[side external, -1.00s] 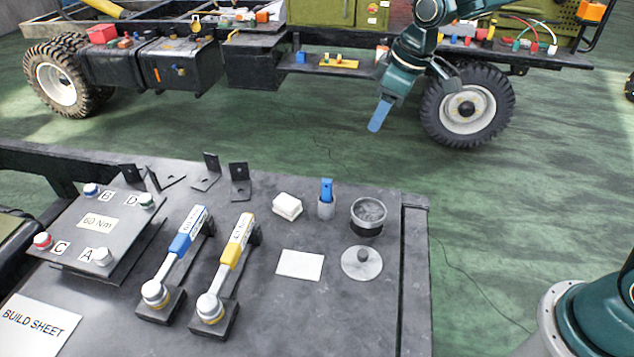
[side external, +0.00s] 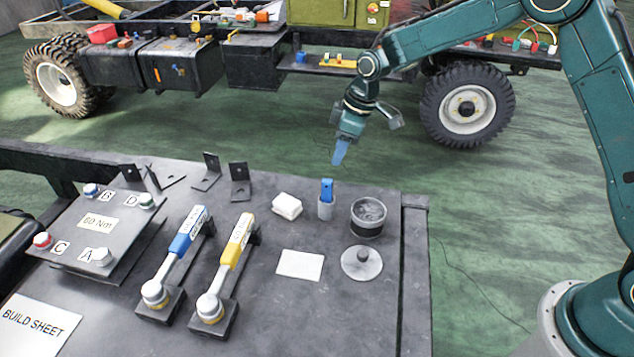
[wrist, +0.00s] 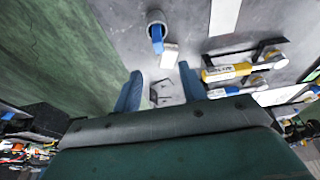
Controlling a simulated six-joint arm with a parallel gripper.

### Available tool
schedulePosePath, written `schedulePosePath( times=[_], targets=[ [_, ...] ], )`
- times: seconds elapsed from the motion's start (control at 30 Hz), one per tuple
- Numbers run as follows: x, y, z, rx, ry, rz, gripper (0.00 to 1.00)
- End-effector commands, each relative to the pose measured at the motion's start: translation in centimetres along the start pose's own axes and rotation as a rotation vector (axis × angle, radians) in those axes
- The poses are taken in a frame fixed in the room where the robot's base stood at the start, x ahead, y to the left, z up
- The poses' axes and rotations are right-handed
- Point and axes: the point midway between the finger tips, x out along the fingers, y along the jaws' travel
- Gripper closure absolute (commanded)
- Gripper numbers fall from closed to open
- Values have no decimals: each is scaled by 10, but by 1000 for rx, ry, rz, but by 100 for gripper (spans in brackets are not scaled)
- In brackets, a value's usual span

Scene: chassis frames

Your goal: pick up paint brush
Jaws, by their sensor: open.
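The paint brush (side external: 327,189) is most likely the blue-handled item standing upright in a small grey cup (side external: 326,209) on the dark workbench; its lower part is hidden in the cup. In the wrist view the blue handle (wrist: 157,38) sticks out of the cup (wrist: 154,18), ahead of the fingers. My gripper (side external: 339,153) is above and behind the bench's far edge in the side view, apart from the brush and pointing down. In the wrist view my gripper (wrist: 160,84) has its two blue fingers spread with nothing between them.
A white block (side external: 286,206) is left of the cup, near black brackets (side external: 240,183). Two torque wrenches (side external: 231,258) lie further left. A truck chassis (side external: 270,55) stands behind.

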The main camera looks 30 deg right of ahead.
Motion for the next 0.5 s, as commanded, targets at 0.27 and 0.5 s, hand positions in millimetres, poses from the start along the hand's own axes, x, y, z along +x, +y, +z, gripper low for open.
schedulePosePath(
  times=[0.27,0.5],
  targets=[
    [34,-1,1,0,-4,-2,58],
    [67,0,1,0,-2,0,58]
  ],
)
